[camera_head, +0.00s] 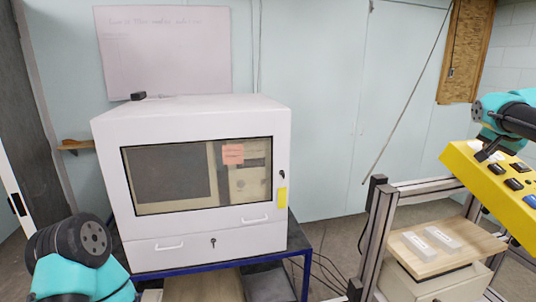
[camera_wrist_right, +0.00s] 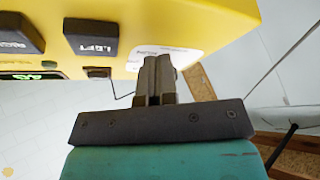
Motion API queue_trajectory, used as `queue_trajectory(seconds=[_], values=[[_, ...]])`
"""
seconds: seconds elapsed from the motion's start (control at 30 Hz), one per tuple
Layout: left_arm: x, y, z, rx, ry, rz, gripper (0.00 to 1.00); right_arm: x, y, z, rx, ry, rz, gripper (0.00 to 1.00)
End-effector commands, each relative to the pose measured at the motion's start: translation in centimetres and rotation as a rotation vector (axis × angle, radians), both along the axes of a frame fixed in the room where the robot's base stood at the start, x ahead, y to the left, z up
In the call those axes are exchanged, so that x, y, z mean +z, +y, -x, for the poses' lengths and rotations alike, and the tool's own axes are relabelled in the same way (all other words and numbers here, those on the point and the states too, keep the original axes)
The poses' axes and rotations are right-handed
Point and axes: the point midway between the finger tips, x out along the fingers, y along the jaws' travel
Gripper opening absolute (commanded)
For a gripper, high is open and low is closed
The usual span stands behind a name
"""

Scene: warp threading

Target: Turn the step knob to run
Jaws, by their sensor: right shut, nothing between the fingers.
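A yellow control box (camera_head: 466,172) with several black buttons and a blue one is at the right of the head view. It fills the top of the right wrist view (camera_wrist_right: 205,18). My right gripper (camera_head: 487,153) is at the box's upper left corner; its fingers (camera_wrist_right: 157,62) are shut and empty, with the tips in front of a white label (camera_wrist_right: 185,58). I cannot tell whether they touch the box. No step knob is clearly visible; the fingers cover part of the label area. My left gripper is not in view; only part of my left arm shows.
A white cabinet (camera_head: 200,118) with a dark window stands on a blue-framed table (camera_head: 303,272). A metal frame (camera_head: 377,240) and a wooden top (camera_head: 405,262) with two white blocks are below the box. The wall area between cabinet and box is clear.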

Motion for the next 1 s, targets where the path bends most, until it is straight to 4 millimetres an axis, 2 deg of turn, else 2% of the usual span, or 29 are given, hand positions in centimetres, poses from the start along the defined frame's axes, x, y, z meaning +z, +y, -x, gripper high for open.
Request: queue_trajectory(seconds=[0.17, 0.73, 1.0], values=[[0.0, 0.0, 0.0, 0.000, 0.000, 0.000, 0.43, 0.6, -0.1, 0.2, 0.000, -0.003, 0.002, 0.00], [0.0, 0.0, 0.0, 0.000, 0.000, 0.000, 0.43, 5.4, -0.4, 2.1, -0.001, -0.004, 0.002, 0.00], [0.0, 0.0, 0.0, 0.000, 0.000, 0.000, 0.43, 5.7, -0.4, 2.3, -0.001, -0.001, 0.001, 0.00]])
